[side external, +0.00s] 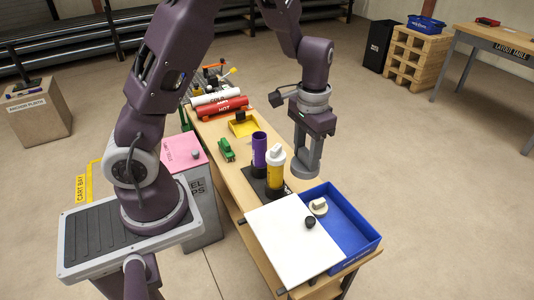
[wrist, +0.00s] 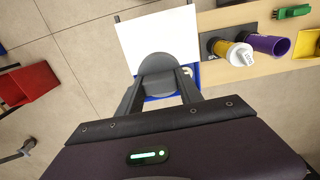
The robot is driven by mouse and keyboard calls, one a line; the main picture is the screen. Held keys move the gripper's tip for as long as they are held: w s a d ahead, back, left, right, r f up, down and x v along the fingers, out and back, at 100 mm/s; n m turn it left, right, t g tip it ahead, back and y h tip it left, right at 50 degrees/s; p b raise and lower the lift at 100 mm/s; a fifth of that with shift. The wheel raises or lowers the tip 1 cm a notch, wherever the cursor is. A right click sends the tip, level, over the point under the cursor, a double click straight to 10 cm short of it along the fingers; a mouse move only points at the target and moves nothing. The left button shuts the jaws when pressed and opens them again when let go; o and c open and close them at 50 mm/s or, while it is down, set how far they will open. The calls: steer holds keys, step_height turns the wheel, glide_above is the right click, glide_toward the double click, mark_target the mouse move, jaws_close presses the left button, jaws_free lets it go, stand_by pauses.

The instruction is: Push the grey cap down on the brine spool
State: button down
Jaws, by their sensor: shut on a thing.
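My gripper (side external: 306,158) is shut on a round grey cap (wrist: 158,75), seen between the fingers in the wrist view. In the side view the grey cap (side external: 305,171) hangs in the air at the fingertips, right of the spools. A purple spool (side external: 259,149) stands upright with an open, uncapped top; it also shows in the wrist view (wrist: 271,44). A yellow spool (side external: 275,177) with a white cap (side external: 276,154) stands beside it, nearer the camera. Both stand on a dark base (side external: 258,188). I cannot read which spool is labelled brine.
A blue tray (side external: 358,231) is partly covered by a white panel (side external: 287,238) with a black knob (side external: 310,222). A cream cap (side external: 318,206) lies in the tray.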

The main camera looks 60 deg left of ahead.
steer(key=w+a+f+n, duration=0.2)
steer(key=w+a, duration=0.1)
steer(key=a, duration=0.6)
steer(key=w+a+f+n, duration=0.1)
steer(key=w+a+f, duration=0.15)
steer(key=a, duration=0.65)
steer(key=w+a+f+n, duration=0.1)
steer(key=w+a+n, duration=0.15)
steer(key=a, duration=0.65)
steer(key=s+a+f, duration=0.2)
steer(key=a+f, duration=0.2)
steer(key=a, duration=0.6)
steer(key=shift+s+a+f, duration=0.1)
steer(key=shift+s+f, duration=0.05)
steer(key=shift+f, duration=2.65)
steer(key=shift+f, duration=1.5)
steer(key=c, duration=0.7)
jaws_free()
